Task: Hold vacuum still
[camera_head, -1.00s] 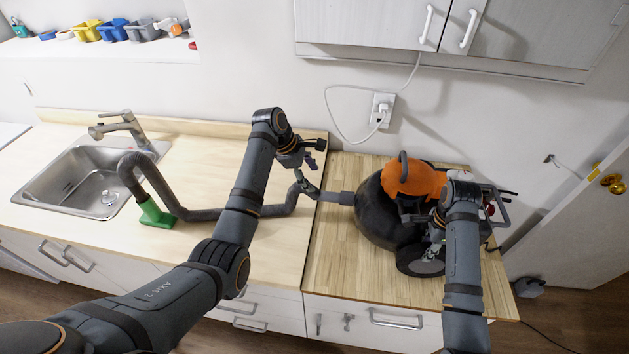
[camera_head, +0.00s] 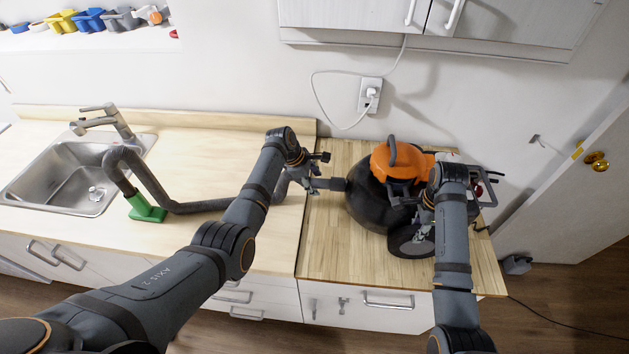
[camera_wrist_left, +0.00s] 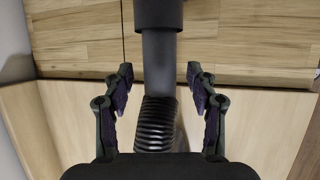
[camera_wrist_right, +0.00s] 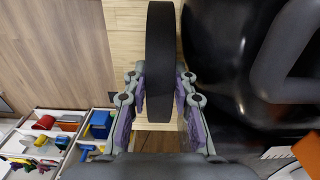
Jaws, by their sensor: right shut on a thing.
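The vacuum (camera_head: 365,208), a black drum with an orange top (camera_head: 400,163), stands on the right part of the wooden counter. Its grey hose (camera_head: 205,206) runs left from a straight connector (camera_head: 332,184) to a green nozzle (camera_head: 146,209) near the sink. My left gripper (camera_head: 312,178) is at the connector. In the left wrist view its fingers (camera_wrist_left: 160,85) are open on either side of the hose and connector, with gaps on both sides. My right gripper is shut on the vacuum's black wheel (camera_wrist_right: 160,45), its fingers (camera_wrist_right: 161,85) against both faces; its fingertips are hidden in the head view.
A sink (camera_head: 75,178) with a faucet is at the left. A white cord runs from a wall outlet (camera_head: 370,94) behind the counter. Upper cabinets (camera_head: 365,14) hang above. A door (camera_head: 575,190) stands at the right. The counter between sink and hose is mostly clear.

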